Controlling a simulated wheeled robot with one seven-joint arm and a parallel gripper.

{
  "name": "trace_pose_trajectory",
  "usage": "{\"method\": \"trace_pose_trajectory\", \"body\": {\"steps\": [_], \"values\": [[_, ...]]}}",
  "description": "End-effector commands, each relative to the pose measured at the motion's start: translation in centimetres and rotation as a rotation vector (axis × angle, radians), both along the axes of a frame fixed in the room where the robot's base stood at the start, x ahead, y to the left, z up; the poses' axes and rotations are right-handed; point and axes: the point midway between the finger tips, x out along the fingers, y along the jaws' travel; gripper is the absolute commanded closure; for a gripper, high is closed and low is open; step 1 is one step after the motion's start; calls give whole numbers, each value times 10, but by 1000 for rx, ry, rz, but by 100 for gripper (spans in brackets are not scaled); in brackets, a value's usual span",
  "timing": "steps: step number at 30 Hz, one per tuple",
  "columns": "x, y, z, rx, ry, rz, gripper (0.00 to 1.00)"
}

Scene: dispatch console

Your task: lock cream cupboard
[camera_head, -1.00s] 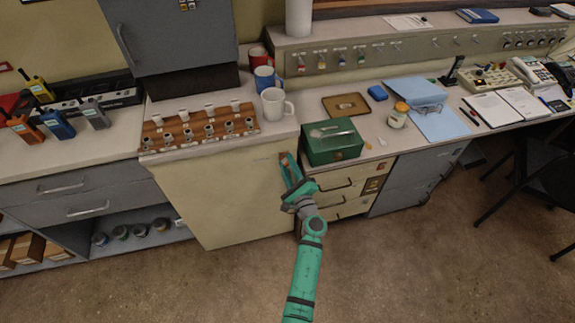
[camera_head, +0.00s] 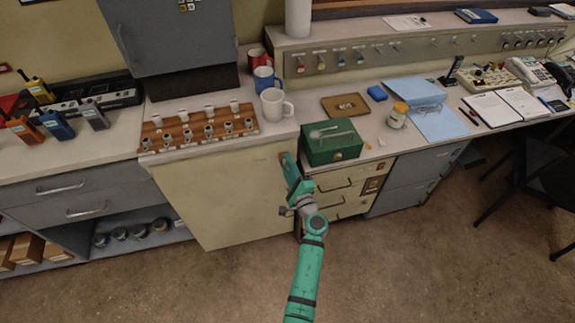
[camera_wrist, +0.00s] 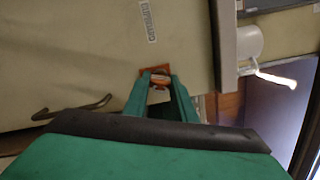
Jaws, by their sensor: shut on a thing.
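The cream cupboard (camera_head: 225,195) stands under the counter with its door flat and closed. My gripper (camera_head: 286,162) is at the door's upper right corner. In the wrist view my gripper (camera_wrist: 159,85) is shut on a small metallic lock turn-piece (camera_wrist: 159,81) set on an orange plate (camera_wrist: 146,77). The fingers hide part of the turn-piece, and I cannot tell its exact angle. A dark bar handle (camera_wrist: 75,107) and a small printed label (camera_wrist: 148,20) are on the cream door in the wrist view.
A green box (camera_head: 331,142) stands on the counter just right of my gripper. A white mug (camera_head: 275,103) and a wooden rack (camera_head: 200,130) are on the cupboard's top. Cream drawers (camera_head: 345,190) are to the right. The floor in front is clear.

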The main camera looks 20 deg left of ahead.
Motion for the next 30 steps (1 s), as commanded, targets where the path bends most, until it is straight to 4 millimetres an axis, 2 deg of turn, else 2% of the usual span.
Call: {"method": "trace_pose_trajectory", "body": {"steps": [6,15,21,29,30], "values": [[0,3,2,-160,-110,5,97],[0,3,1,-175,-118,6,97],[-1,3,2,-282,-192,7,97],[-1,3,1,-234,-159,6,97],[-1,3,1,-234,-159,6,74]]}}
